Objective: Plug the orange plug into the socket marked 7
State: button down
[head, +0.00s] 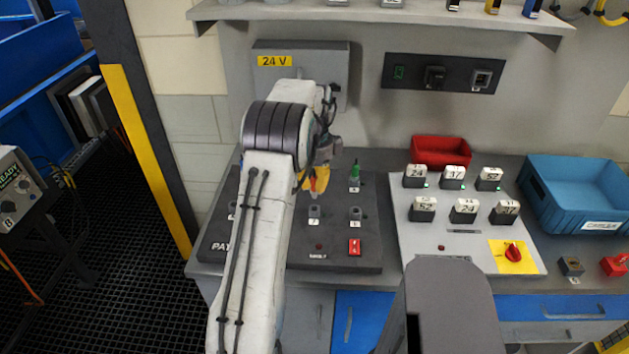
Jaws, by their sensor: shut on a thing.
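My gripper (313,181) hangs over the dark patch panel (335,258). Its yellow fingers are shut on the orange plug (314,187), which shows as a small orange-red piece between them. The plug is mostly hidden by the fingers. Just below it in the picture is a grey socket (314,211) with a small white label that looks like a 7, though it is tiny. The plug appears above and apart from this socket; the exact height cannot be told.
A green plug (355,173) stands upright at the back right of the panel. Another socket (355,213) and a red switch (355,247) are in front of it. My arm hides much of the panel's left part. Numbered blocks (464,208) stand on the light board to the right.

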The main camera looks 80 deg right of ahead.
aim_at(315, 197)
jog(key=shift+f+b, duration=0.85)
jog(key=shift+f, duration=0.7)
jog(key=shift+f+b, duration=0.75)
jog(key=shift+f, duration=0.9)
dwell(1.3)
jog(key=c, duration=1.2)
grip_release()
jog(key=shift+o, duration=0.2)
jog(key=shift+r, duration=0.1)
notch_tip(315, 197, up, 12)
jog(key=shift+f, duration=0.1)
